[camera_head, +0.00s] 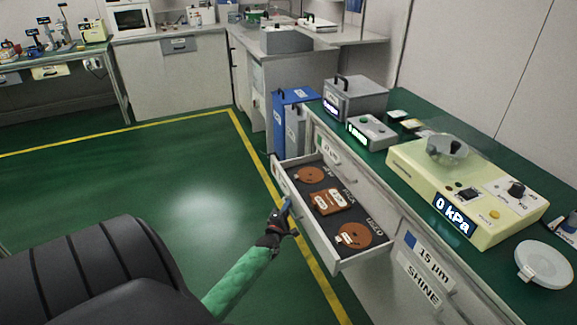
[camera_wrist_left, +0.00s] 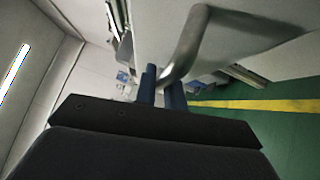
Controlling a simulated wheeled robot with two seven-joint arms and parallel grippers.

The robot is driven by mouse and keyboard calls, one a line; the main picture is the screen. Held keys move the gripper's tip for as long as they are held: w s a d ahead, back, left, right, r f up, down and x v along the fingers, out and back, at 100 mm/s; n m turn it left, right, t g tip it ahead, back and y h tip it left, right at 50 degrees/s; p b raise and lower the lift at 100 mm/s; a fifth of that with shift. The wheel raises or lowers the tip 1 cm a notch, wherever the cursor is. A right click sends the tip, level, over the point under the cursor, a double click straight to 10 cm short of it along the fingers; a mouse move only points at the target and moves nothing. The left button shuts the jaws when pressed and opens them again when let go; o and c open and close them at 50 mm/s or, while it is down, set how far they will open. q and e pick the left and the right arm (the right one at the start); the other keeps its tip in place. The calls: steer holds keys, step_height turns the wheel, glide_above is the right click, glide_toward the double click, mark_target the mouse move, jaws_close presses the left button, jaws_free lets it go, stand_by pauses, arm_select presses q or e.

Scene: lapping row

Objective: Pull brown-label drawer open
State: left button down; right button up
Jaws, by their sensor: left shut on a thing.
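A drawer (camera_head: 331,262) stands pulled out from the cabinet under the green-topped bench in the head view. Inside it lie brown discs (camera_head: 355,235) and a brown square piece (camera_head: 331,202) on a dark liner. My left gripper (camera_head: 287,207) is at the drawer's front, on its left side, shut on the handle. In the left wrist view the metal bar handle (camera_wrist_left: 190,45) runs between the blue fingers (camera_wrist_left: 165,92). The drawer's front label faces away and cannot be read. My right gripper is not in view.
A pale yellow machine (camera_head: 465,190) reading 0 kPa stands on the bench. A lower drawer (camera_head: 428,262) is labelled 15 µm and SHINE. A blue bin (camera_head: 290,108) stands beyond the open drawer. Green floor (camera_head: 150,180) with yellow lines is clear to the left.

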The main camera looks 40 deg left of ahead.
arm_select(q)
steer(key=c, duration=1.8)
jaws_free()
steer(key=shift+o, duration=0.2)
steer(key=shift+s+d, duration=0.1)
steer(key=v, duration=0.7)
steer(key=shift+s, duration=0.3)
steer(key=shift+d+f, duration=0.1)
steer(key=shift+f, duration=0.05)
